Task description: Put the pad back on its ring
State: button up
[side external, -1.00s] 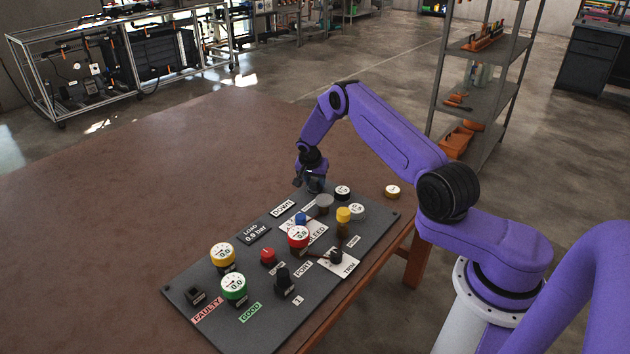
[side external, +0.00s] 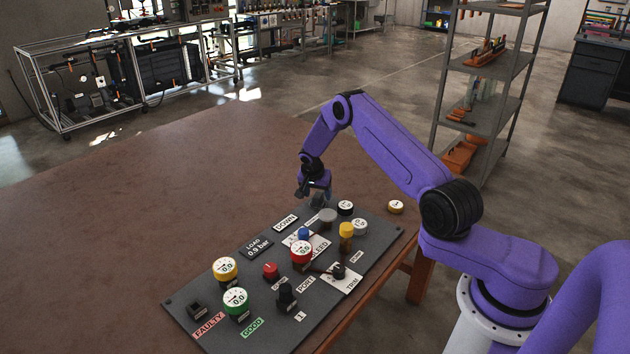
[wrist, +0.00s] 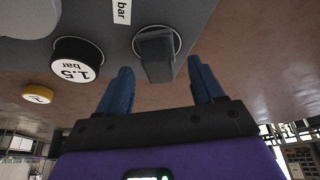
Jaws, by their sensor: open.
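My gripper (side external: 313,190) is over the far end of the dark panel. In the wrist view my gripper (wrist: 160,65) has its two blue fingers wide apart with nothing between them. A dark grey block (wrist: 158,58), which looks like the pad, stands on the panel just beyond the fingertips, roughly in line with the gap. A pale ring (wrist: 178,38) shows around its base; I cannot tell if the block is fully seated on it. In the side view the block is mostly hidden by the gripper.
The panel (side external: 215,322) carries several dials, knobs and labels. A black-sided 1.5 bar dial (wrist: 77,60) and a grey round cap (side external: 327,214) stand close to the gripper. A small yellow disc (side external: 396,206) lies by the table edge. The brown table (side external: 130,215) is clear on the left.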

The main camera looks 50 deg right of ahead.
jog(key=v, duration=1)
jog(key=a+r+n+y, duration=0.1)
jog(key=a+r+n, duration=0.5)
jog(key=a, duration=0.6)
jog(key=s+a+r+n+y, duration=0.1)
jog(key=s+a+r+n, duration=0.55)
jog(key=s+a, duration=0.4)
jog(key=s+a+r+n+y, duration=0.1)
jog(key=s+a+r+n, duration=0.15)
jog(key=s, duration=0.45)
jog(key=s+a+r+n+y, duration=0.1)
jog(key=s+a+n, duration=0.15)
jog(key=s, duration=0.35)
jog(key=s+d+n+g, duration=0.1)
jog(key=s+d+n, duration=0.2)
jog(key=s+n, duration=0.5)
jog(key=s, duration=1)
jog(key=shift+s+d+r+y, duration=0.2)
jog(key=shift+s+r+y, duration=0.1)
jog(key=shift+s+r, duration=0.1)
